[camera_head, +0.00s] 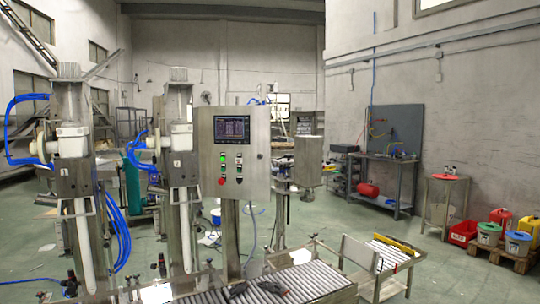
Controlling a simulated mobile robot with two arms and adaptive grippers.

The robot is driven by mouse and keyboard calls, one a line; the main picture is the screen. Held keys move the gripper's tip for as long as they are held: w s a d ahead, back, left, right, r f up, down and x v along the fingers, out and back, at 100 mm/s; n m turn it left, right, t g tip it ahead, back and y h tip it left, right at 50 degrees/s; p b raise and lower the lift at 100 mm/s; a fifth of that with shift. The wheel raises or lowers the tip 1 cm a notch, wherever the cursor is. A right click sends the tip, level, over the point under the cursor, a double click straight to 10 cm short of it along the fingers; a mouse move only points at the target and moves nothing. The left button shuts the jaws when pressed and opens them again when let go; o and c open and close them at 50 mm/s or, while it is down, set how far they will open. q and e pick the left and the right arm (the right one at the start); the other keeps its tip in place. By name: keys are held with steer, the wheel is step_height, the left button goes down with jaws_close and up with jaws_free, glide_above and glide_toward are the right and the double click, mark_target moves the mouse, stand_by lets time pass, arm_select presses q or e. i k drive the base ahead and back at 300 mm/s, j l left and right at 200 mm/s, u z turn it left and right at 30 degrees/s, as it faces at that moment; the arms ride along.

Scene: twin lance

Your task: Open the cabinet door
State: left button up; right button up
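A grey metal control cabinet (205,155) stands on a post near the middle of the view. Its front door (234,188) carries a dark screen (232,129), green and black buttons and a red knob (222,181). The door looks shut and flush with the cabinet; no gap shows along its edges. I cannot make out a handle or hinges. I see neither of my grippers with certainty, and no arm reaches in from either side. Nothing of mine touches the cabinet.
A roller conveyor (315,277) crosses below the cabinet, with small dark objects (272,288) on it that I cannot identify. Two lance columns (72,150) with blue hoses stand to the left. A workbench (385,165) and coloured containers (488,233) are at right. Open floor lies between.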

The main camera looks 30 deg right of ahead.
mark_target(255, 174)
steer(key=i+l, duration=0.2)
steer(key=i+l+u, duration=0.1)
steer(key=l, duration=0.3)
steer(key=i+l, duration=0.25)
steer(key=l+u, duration=0.05)
steer(key=l, duration=0.05)
